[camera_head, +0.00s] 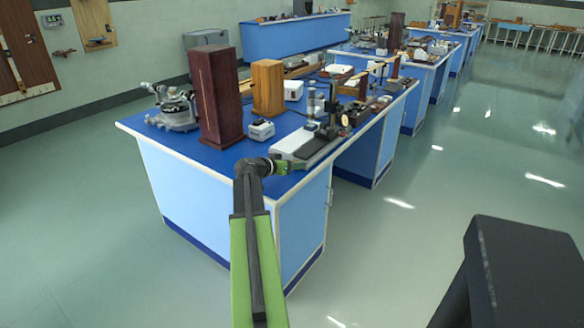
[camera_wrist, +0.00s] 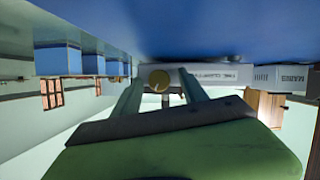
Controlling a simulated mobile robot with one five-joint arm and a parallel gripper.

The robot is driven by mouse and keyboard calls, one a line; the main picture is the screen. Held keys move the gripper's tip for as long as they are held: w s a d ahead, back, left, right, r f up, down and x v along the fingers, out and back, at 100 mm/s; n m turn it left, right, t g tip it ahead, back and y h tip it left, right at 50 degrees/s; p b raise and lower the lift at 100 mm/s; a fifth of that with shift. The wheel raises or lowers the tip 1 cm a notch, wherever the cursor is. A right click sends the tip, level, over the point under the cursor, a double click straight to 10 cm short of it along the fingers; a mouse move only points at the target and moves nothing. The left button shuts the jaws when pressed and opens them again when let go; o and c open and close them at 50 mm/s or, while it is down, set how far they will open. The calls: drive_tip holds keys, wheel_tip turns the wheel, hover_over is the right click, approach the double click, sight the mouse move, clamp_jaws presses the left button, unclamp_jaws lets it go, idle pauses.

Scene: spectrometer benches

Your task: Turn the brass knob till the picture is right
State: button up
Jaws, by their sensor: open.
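The brass knob (camera_wrist: 159,79) shows as a small round yellowish disc on the end of a pale instrument housing (camera_wrist: 222,76) in the wrist view. My gripper (camera_wrist: 160,75) is open, with one finger on each side of the knob; I cannot tell whether either finger touches it. In the head view my gripper (camera_head: 279,167) is at the near end of the grey-white instrument base (camera_head: 304,144) on the blue bench. The knob is not distinguishable there, and no picture or screen can be made out.
The blue bench top (camera_head: 180,142) also carries a tall dark wooden box (camera_head: 215,95), a lighter wooden box (camera_head: 268,88), a small white device (camera_head: 261,130) and a metal instrument (camera_head: 173,107) at left. More benches stand behind. The floor (camera_head: 440,190) at right is clear.

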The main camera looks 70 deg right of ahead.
drive_tip(key=shift+c, duration=0.4)
clamp_jaws()
drive_tip(key=shift+s+a+r+m, duration=0.1)
drive_tip(key=shift+s+m, duration=0.05)
drive_tip(key=shift+m, duration=0.15)
drive_tip(key=shift+t, duration=0.4)
drive_tip(key=shift+o, duration=0.4)
unclamp_jaws()
